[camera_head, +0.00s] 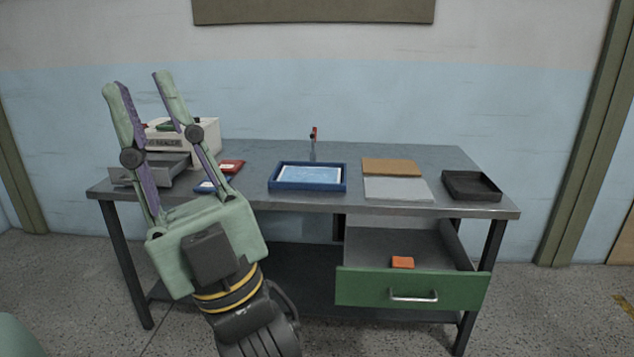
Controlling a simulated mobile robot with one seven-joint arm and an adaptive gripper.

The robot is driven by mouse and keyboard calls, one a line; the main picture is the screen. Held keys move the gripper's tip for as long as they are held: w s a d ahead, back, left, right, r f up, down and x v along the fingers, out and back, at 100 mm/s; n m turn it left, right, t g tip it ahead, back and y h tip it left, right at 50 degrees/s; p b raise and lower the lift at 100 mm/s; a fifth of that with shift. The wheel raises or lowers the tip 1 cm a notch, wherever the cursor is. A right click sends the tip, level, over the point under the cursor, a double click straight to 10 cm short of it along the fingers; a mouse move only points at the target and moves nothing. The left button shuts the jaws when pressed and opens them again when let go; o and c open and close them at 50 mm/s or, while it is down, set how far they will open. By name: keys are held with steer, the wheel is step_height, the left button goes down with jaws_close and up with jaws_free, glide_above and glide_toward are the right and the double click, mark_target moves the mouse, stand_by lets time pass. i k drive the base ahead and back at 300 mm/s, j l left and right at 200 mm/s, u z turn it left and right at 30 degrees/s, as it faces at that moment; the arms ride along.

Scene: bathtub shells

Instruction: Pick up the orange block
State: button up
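The orange block (402,263) is a small rectangular piece lying in the open drawer (412,289) under the right half of the table. It lies just behind the green drawer front. My gripper (138,78) is raised at the left, pointing up, with its two green and purple fingers spread apart and nothing between them. It is well to the left of the block and apart from it.
The metal table (440,155) carries a blue tray (307,187), a brown board (391,167), a grey sheet (398,188) and a black tray (471,187). A white sealer box (200,130) stands behind my gripper. The drawer's handle (413,297) sticks out in front.

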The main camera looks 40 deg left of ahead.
mark_target(402, 263)
steer(key=u, duration=0.55)
steer(key=i+u, duration=0.1)
steer(key=u, duration=0.3)
steer(key=i+l+u, duration=0.1)
steer(key=u, duration=0.25)
steer(key=l+u, duration=0.2)
steer(key=u, duration=0.2)
steer(key=i+l, duration=0.15)
steer(key=l, duration=0.2)
steer(key=i+l+u, duration=0.15)
steer(key=l, duration=0.25)
steer(key=i+l, duration=0.1)
steer(key=l, duration=0.25)
steer(key=i+l+u, duration=0.15)
steer(key=l, duration=0.25)
steer(key=i+z, duration=0.1)
steer(key=z, duration=0.2)
